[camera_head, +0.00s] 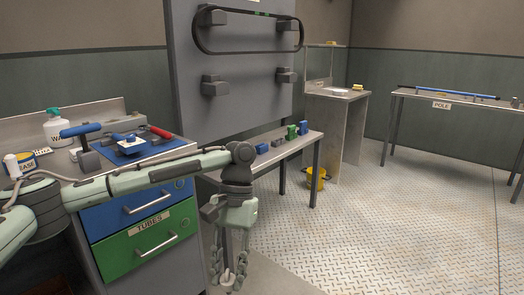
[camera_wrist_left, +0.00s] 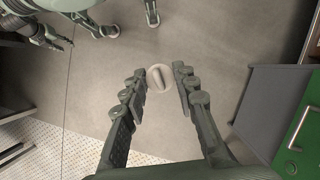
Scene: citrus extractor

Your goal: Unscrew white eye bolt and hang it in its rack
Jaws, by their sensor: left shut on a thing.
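In the head view the bolt is too small to make out clearly. I cannot make out an eye bolt rack in either view.
The cabinet has a blue drawer (camera_head: 140,209) and a green drawer (camera_head: 150,250) close to my left arm. A grey panel (camera_head: 240,60) with a black belt stands behind. A low bench (camera_head: 270,157) holds small blocks. The metal floor (camera_head: 390,220) to the right is open.

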